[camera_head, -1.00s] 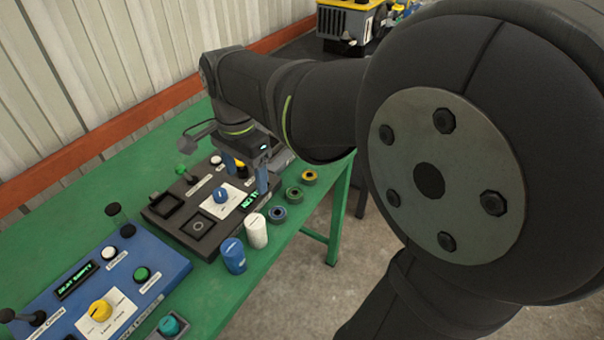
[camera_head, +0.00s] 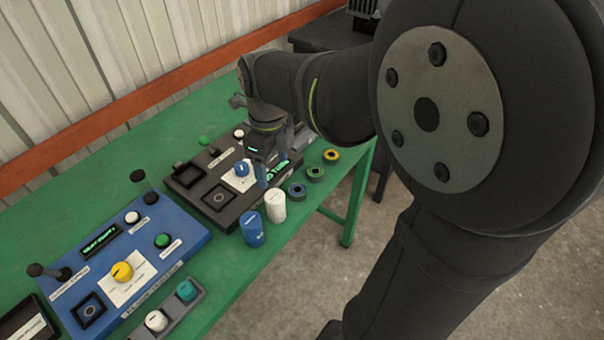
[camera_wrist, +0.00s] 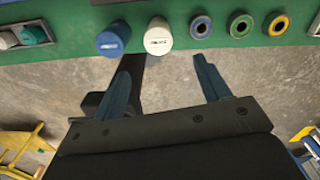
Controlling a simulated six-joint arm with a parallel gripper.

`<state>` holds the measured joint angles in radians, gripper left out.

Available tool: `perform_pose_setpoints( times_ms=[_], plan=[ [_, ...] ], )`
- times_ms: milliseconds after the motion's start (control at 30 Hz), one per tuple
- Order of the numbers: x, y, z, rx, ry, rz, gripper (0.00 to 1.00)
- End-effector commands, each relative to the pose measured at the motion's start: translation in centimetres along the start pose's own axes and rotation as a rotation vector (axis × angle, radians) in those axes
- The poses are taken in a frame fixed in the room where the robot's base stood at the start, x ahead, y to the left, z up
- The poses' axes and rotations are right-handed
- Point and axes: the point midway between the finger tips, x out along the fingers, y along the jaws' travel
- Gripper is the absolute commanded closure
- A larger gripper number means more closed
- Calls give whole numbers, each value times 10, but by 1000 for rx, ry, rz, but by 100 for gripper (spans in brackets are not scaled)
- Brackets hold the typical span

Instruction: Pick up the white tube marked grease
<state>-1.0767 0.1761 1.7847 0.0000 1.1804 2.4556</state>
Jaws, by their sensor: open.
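The white tube (camera_head: 275,206) stands upright near the front edge of the green table, next to a blue tube (camera_head: 251,226). In the wrist view the white tube (camera_wrist: 158,34) is at the top centre with small dark lettering, too small to read surely; the blue tube (camera_wrist: 112,39) is just left of it. My gripper (camera_head: 272,172) is open and empty. In the head view its fingers show just behind the white tube, by the black control box. In the wrist view the spread fingers (camera_wrist: 163,78) point up toward the tube, apart from it.
A black control box (camera_head: 228,205) with a blue knob lies behind the tubes. Several tape rings (camera_head: 315,173) sit to their right. A blue control panel (camera_head: 185,255) with levers is at left, with a grey button strip (camera_head: 190,312) before it. Floor is open beyond the table edge.

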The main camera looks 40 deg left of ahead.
Motion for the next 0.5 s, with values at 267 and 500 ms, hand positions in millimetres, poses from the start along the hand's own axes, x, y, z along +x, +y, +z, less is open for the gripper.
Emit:
perform_pose_setpoints(
  times_ms=[267,500],
  plan=[
    [63,1,0,-2,5,4,31],
    [93,0,0,-3,2,1,31]
  ],
)
